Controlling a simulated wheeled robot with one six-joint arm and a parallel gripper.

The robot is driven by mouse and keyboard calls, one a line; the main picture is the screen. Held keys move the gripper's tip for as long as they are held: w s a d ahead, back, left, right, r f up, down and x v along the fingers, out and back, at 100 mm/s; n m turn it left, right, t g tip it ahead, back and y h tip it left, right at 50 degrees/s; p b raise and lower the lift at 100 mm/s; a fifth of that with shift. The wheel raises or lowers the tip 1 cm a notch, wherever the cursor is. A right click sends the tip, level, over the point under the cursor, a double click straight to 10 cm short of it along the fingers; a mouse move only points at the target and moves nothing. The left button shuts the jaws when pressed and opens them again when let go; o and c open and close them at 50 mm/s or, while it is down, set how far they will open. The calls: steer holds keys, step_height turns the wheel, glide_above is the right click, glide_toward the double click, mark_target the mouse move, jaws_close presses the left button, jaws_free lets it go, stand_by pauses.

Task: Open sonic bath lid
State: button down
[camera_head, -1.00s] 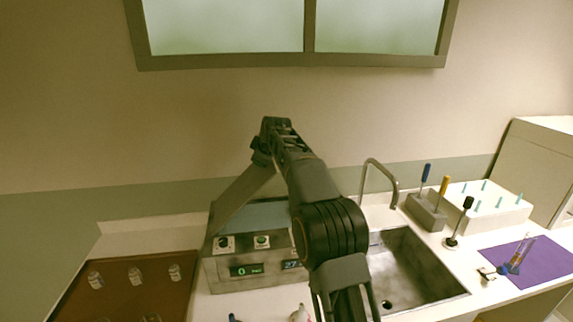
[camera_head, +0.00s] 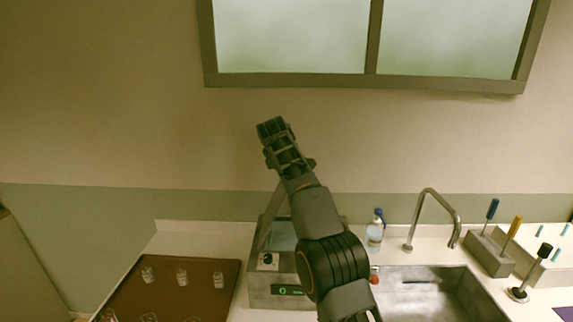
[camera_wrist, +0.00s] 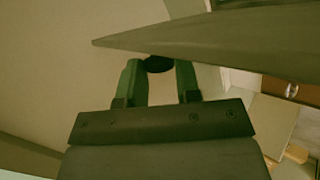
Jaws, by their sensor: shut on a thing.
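The sonic bath (camera_head: 262,290) is a grey metal box with a dial and a green-lit display, partly hidden behind my arm in the head view. Its lid (camera_head: 270,222) is raised and steeply tilted, seen nearly edge-on left of my arm. A bluish-grey surface shows in the bath behind the front panel. In the wrist view the lid (camera_wrist: 220,38) is a large dark slab across the upper right. My gripper (camera_wrist: 160,76) is shut on the dark lid knob (camera_wrist: 158,63) at the lid's edge.
A brown tray (camera_head: 228,297) with several small glass bottles lies left of the bath. A clear bottle with a blue cap (camera_head: 375,228), a sink (camera_head: 455,300) with a tap (camera_head: 428,200) and a tool holder (camera_head: 487,252) are to the right. The wall stands behind.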

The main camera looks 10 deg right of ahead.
steer(key=c, duration=0.9)
jaws_free()
steer(key=shift+o, duration=0.2)
steer(key=v, duration=1.3)
steer(key=shift+s+r, duration=0.25)
steer(key=shift+s, duration=0.1)
steer(key=shift+a, duration=0.1)
